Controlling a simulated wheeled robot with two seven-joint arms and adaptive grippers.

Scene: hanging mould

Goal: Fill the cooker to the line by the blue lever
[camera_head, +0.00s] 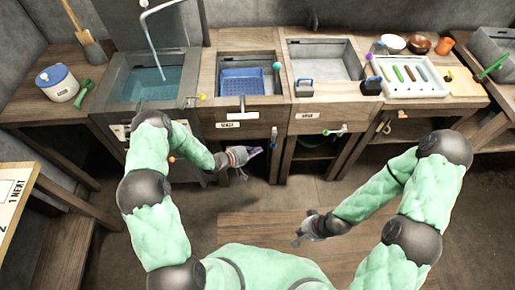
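A grey metal basin (118,75) at the left of the counter holds blue-green water (150,84); it looks like the cooker, though I cannot be sure. A thin stream of water (153,42) runs into it from a curved spout (146,8). No fill line can be made out. My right gripper (298,240) hangs low over a wooden surface. Finger opening is too small to tell for both.
A sink with a blue basket (243,84) and an empty grey sink (322,70) follow to the right. A white tray (408,89) holds several coloured pieces. A white pot with blue lid (57,84) stands far left. A sign board (12,200) is at lower left.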

